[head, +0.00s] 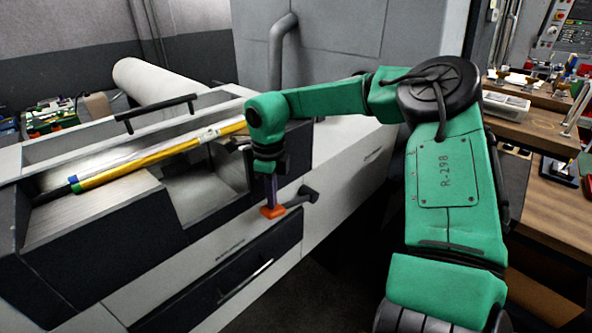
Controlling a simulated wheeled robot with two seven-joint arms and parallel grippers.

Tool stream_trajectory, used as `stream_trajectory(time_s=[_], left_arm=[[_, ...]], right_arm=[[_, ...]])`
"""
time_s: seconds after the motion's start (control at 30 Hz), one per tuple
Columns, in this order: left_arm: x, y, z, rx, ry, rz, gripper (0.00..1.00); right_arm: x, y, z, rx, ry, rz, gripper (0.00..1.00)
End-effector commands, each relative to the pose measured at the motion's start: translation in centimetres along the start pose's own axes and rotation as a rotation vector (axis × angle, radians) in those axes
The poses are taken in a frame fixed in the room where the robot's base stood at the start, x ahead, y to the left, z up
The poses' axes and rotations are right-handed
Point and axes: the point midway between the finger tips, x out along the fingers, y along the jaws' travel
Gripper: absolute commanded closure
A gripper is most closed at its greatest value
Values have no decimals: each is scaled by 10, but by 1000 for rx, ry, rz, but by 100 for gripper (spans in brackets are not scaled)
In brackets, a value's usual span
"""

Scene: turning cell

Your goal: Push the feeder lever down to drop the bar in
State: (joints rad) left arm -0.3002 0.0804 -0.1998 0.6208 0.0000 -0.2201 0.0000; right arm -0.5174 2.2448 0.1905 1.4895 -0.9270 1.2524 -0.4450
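The feeder lever (303,197) is a dark arm on the front face of the bar feeder (205,245), with an orange grip (272,212) at its left end. My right gripper (271,196) points down over the orange grip. Its fingers show as one narrow dark purple column, together, and their tips appear to meet the grip; exact contact is too small to tell. A yellow bar (150,163) with a green end and a whitish bar (115,168) with a blue end lie side by side on the sloped feeder tray. My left gripper is not in view.
A black handle rail (155,111) sits on the feeder's top edge. The grey machine housing (330,45) stands behind. A wooden bench (545,200) with tools is at right. Dark floor shows between feeder and bench, partly behind my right arm.

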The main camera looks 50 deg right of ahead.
Motion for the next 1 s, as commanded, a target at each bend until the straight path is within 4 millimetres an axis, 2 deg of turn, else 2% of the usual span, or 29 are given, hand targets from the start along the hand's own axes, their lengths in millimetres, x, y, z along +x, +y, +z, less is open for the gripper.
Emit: stream_trajectory(time_s=[0.3,0.67,1.0], left_arm=[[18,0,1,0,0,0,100],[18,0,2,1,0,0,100],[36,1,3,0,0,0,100]], right_arm=[[20,0,-1,0,4,-1,100],[21,0,-2,1,7,1,100],[38,1,-1,2,6,0,100]])
